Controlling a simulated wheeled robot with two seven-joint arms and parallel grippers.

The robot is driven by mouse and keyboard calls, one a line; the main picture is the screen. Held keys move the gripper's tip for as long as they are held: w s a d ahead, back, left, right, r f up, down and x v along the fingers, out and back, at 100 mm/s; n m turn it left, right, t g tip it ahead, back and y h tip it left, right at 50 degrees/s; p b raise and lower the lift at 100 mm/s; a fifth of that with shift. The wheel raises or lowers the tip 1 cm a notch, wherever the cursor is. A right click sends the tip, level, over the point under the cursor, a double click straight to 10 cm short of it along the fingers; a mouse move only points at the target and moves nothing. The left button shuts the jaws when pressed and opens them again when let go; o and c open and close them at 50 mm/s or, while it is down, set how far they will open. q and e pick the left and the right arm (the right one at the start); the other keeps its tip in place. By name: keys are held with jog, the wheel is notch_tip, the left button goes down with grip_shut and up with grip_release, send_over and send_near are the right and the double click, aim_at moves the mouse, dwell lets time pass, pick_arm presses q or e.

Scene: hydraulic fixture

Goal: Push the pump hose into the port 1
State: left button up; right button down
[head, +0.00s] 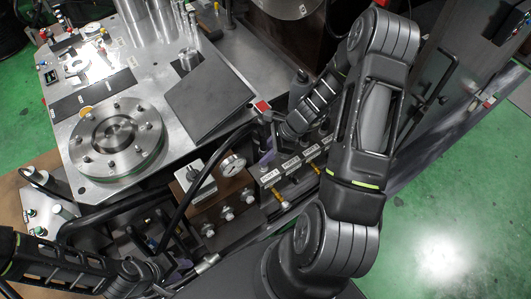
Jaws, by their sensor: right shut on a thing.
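My right gripper (268,148) is at the manifold block's upper left end, shut on the black pump hose (205,160).
A metal table (208,140) carries a round bolted flange (116,138) and a dark tilted plate (208,95). A red button (262,106) is near the table's corner. Green floor is clear at lower right.

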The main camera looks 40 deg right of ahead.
jog(key=shift+f+b, duration=1.2)
jog(key=shift+f, duration=0.25)
dwell(0.6)
jog(key=c, duration=1.1)
grip_release()
jog(key=shift+d+r, duration=0.1)
jog(key=v, duration=0.7)
jog(key=shift+s+d+r, duration=0.1)
jog(key=shift+s+r, duration=0.1)
jog(key=shift+r, duration=0.05)
